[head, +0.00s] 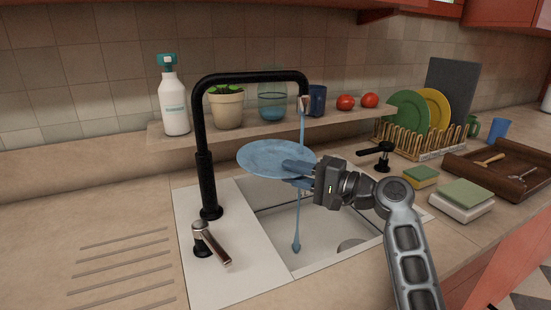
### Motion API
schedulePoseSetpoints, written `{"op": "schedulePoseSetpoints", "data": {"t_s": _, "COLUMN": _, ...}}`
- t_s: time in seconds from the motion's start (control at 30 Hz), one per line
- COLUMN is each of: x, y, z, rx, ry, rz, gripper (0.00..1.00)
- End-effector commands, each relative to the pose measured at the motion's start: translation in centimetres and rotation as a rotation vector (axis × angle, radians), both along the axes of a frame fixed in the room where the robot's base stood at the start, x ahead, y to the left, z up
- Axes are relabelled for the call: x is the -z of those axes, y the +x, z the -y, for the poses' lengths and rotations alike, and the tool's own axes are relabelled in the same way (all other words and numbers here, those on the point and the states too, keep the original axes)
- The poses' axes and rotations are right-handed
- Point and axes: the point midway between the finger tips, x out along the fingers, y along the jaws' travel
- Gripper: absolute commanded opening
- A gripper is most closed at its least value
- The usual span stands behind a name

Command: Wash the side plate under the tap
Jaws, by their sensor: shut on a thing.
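The side plate (272,156) is a blue, roughly flat disc held over the sink (338,232). My gripper (306,172) is shut on the plate's right edge. The black tap (204,150) arches over the sink from the left. A blue stream of water (302,132) comes down from its spout to the plate's right part, near my fingers. Below the plate, a blue stream runs down to the sink floor. The plate's underside and the exact grip of the fingers are hidden.
A ledge behind holds a spray bottle (173,104), a potted plant (226,108), a glass (272,104), a blue mug (317,100) and tomatoes (346,102). A dish rack (426,136), sponges (463,194) and a wooden tray (506,184) stand right. The left counter is clear.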

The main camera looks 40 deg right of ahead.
Motion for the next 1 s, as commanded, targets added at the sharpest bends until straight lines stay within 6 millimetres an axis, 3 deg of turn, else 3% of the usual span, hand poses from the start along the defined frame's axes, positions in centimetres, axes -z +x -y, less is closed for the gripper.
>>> {"op": "schedulePoseSetpoints", "data": {"t_s": 1.0, "x": -0.08, "y": -0.73, "z": 0.66, "rx": 0.000, "ry": -0.001, "rz": 0.000, "gripper": 0.00}}
